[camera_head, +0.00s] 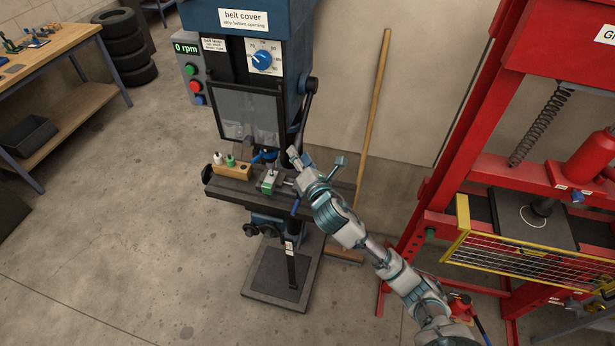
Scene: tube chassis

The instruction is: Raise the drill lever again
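The blue drill press (260,60) stands upright in the middle of the camera_head view. Its dark lever (303,108) is on the right side of the head, with a round black end near the top and the arm running down toward my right gripper. My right gripper (297,158) is at the lever's lower end, in front of the drill table's right half. The fingers are small and overlap the lever, so I cannot tell whether they touch it or are open or shut. My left gripper is out of view.
A green vise (268,182) and a wooden block (232,171) with small bottles sit on the drill table. A control box (190,70) reads 0 rpm. A wooden pole (373,105) leans on the wall. A red press (450,150) with a yellow guard stands right.

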